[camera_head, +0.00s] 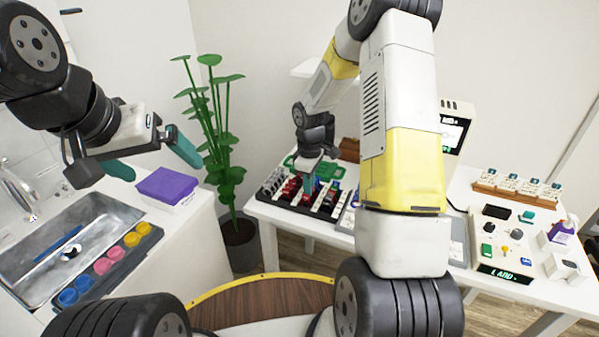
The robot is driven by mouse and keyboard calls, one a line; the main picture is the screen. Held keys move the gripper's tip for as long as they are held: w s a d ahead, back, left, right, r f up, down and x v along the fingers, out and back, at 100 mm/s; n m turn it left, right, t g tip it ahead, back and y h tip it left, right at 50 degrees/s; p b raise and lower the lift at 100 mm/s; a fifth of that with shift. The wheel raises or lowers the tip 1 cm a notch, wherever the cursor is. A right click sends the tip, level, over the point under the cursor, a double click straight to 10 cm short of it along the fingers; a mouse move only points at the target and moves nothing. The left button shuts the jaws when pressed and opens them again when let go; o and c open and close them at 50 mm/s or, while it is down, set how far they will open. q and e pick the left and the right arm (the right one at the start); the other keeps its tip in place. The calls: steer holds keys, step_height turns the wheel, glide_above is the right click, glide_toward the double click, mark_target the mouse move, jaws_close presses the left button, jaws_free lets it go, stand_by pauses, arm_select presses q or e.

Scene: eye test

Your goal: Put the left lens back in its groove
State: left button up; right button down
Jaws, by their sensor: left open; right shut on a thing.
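A dark lens tray (328,207) with rows of grooves stands on the white table, holding several red and dark lenses. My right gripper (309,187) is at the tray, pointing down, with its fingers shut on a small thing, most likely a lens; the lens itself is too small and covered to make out. I cannot tell whether it is in a groove or above one. My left gripper (150,162) is open and empty, with teal fingers, held in the air above the sink counter, far from the tray.
A purple-lidded box (168,186) and a sink (62,250) with coloured cups are at left. A potted plant (238,232) stands between counter and table. My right arm hides the table's middle.

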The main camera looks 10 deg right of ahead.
steer(key=shift+f, duration=0.8)
steer(key=c, duration=1.5)
jaws_free()
steer(key=shift+r, duration=3.85)
steer(key=s+r+m+t, duration=0.2)
steer(key=s+r, duration=0.2)
steer(key=r, duration=0.6)
steer(key=s+a+r+m+t+y, duration=0.1)
steer(key=s+r+m, duration=0.3)
steer(key=s, duration=0.6)
steer(key=s+a+r+m+t+y, duration=0.1)
steer(key=s+r+m+t, duration=0.2)
steer(key=s+r, duration=0.6)
steer(key=shift+s+r+m, duration=0.2)
steer(key=shift+s+m, duration=0.45)
steer(key=shift+m, duration=0.15)
